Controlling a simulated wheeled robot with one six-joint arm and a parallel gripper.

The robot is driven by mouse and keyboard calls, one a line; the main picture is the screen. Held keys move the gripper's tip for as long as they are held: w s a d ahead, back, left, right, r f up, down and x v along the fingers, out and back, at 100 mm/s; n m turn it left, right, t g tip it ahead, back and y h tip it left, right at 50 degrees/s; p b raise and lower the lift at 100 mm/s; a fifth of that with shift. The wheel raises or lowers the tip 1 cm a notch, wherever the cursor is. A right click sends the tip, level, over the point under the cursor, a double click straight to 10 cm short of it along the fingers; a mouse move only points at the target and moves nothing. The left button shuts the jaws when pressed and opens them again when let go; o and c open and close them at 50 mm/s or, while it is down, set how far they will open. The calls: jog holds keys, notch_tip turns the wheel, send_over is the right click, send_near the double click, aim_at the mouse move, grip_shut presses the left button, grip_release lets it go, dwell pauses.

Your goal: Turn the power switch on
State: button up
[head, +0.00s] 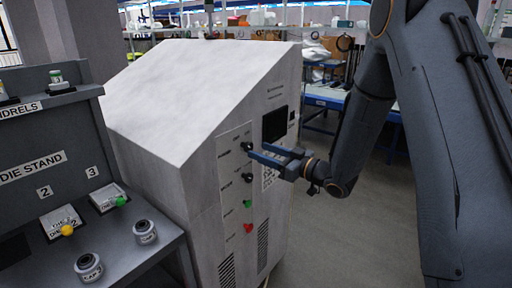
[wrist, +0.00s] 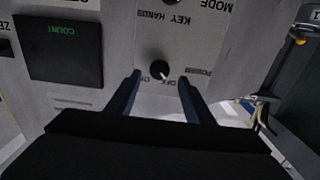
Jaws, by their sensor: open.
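The power switch (head: 246,146) is a black round knob, the top one on the grey cabinet's front panel. In the wrist view, the same knob (wrist: 160,70) sits by upside-down POWER, OFF and ON lettering, with a small white mark on its lower edge. I cannot tell firmly which position it is set to. My gripper (head: 258,151) is open and faces the panel. In the wrist view, its two fingers (wrist: 159,79) stand on either side of the knob, with gaps on both sides. Whether the tips reach around it is unclear.
Below the switch are another black knob (head: 247,178), a green button (head: 247,203) and a red button (head: 248,228). A dark screen (head: 275,124) is right of it. A die stand (head: 30,170) with several small parts stands left of the cabinet. Open floor (head: 365,230) lies to the right.

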aim_at(250, 147)
jog(key=shift+p+x, duration=0.4)
jog(key=shift+x, duration=1.4)
jog(key=c, duration=1)
jog(key=shift+d, duration=0.15)
